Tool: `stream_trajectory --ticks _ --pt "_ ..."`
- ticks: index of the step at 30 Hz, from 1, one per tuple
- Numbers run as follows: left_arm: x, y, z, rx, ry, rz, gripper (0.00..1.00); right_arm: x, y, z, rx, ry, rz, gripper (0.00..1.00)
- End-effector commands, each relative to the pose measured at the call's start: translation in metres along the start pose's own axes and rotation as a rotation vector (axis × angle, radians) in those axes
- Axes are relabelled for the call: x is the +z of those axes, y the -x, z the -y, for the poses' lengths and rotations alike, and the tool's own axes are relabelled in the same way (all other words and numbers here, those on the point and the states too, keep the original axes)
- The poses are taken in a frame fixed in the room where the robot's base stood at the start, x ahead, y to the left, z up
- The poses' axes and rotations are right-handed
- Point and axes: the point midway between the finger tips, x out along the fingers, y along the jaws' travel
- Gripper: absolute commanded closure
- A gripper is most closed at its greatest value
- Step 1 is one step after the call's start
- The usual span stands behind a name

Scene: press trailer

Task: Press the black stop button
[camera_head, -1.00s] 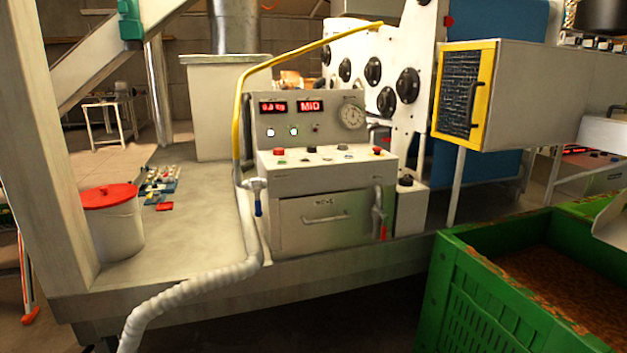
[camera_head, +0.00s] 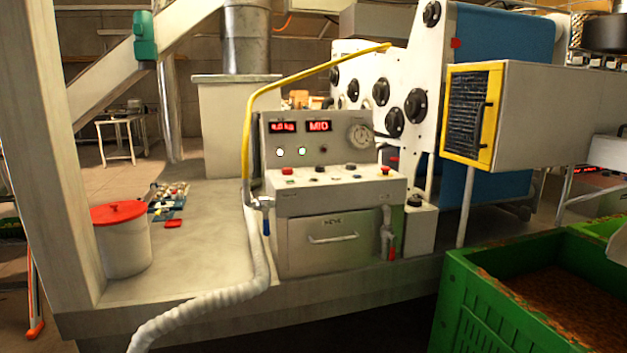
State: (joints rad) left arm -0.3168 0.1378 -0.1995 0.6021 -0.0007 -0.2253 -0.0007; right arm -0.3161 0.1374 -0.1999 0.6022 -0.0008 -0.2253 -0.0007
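The control console (camera_head: 340,203) stands on the trailer deck in the middle of the head view. Its sloped top holds small dark buttons, including a black one (camera_head: 320,168) near the middle and another (camera_head: 350,166) to its right. Red buttons sit at the left (camera_head: 287,171) and right (camera_head: 385,170) ends of this top. A further black button (camera_head: 415,200) sits on a separate small box (camera_head: 420,228) right of the console. Labels are too small to read, so I cannot tell which is the stop button. Neither gripper is in view.
A yellow pipe (camera_head: 247,140) and a ribbed white hose (camera_head: 215,301) run along the console's left side. A red-lidded bucket (camera_head: 122,245) stands on the deck at left. A green crate (camera_head: 480,310) fills the lower right. A grey box with yellow frame (camera_head: 550,115) juts out at right.

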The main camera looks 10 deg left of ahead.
Motion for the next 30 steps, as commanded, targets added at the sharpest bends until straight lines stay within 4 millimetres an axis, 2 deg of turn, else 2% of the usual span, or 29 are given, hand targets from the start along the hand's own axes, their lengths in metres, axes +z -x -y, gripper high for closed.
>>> stream_trajectory --ticks 1,4,5,30 --pt "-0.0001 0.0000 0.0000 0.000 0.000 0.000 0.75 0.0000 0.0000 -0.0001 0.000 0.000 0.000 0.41" --pt "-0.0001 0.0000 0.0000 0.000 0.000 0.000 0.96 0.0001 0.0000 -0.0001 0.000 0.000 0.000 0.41" --pt "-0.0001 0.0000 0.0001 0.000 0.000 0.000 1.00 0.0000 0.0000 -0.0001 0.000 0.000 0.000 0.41" --pt "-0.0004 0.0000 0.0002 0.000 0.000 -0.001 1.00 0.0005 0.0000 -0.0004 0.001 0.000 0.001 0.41"
